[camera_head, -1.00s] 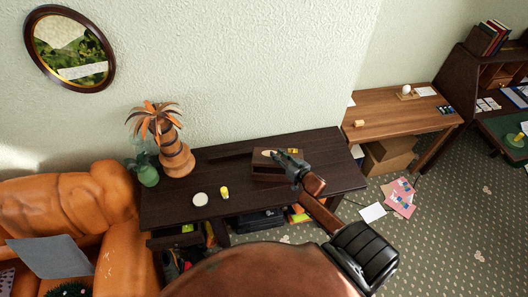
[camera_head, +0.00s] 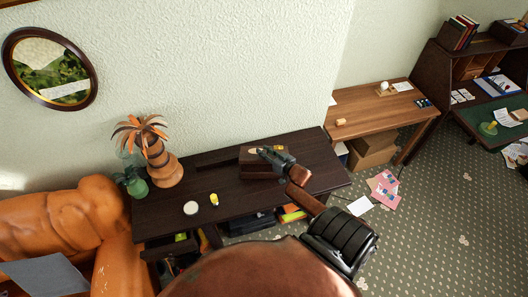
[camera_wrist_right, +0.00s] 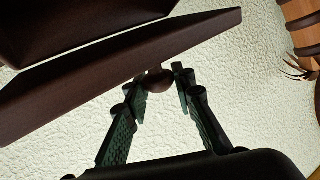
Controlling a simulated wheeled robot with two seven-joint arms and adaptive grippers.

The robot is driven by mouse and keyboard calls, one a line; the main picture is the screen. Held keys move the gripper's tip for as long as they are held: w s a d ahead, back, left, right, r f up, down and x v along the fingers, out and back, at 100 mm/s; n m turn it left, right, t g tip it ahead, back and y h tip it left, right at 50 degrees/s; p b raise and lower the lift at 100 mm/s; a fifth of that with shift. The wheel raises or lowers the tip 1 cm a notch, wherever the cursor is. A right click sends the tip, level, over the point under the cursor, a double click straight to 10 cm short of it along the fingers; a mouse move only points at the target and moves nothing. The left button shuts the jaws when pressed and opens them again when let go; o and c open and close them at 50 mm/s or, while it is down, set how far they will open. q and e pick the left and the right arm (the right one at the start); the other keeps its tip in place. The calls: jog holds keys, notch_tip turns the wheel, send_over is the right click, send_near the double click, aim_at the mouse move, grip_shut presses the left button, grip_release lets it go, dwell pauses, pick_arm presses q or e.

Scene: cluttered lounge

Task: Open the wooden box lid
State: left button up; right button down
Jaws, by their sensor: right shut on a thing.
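The wooden box (camera_head: 256,172) is small and dark brown and stands toward the back right of the dark table. My right gripper (camera_head: 266,153) is over its top and hides part of it. In the right wrist view, a dark lid board (camera_wrist_right: 75,88) runs at a slant below a dark wooden body, likely the box (camera_wrist_right: 85,18). A pale gap shows between them at the left. A round knob (camera_wrist_right: 159,82) sticks out from the lid, between the fingers of my right gripper (camera_wrist_right: 160,78), which is shut on it. My left gripper is not in view.
An orange armchair (camera_head: 70,220) stands left. A lighter wooden desk (camera_head: 370,115) stands right. Papers lie on the floor.

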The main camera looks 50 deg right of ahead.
jog(key=shift+w+r, duration=0.15)
jog(key=shift+r, duration=0.05)
dwell(0.6)
jog(key=c, duration=1.8)
grip_release()
jog(key=shift+c, duration=0.2)
jog(key=shift+o, duration=1.2)
jog(key=shift+a+f, duration=0.1)
jog(key=v, duration=1.2)
jog(key=shift+c, duration=0.6)
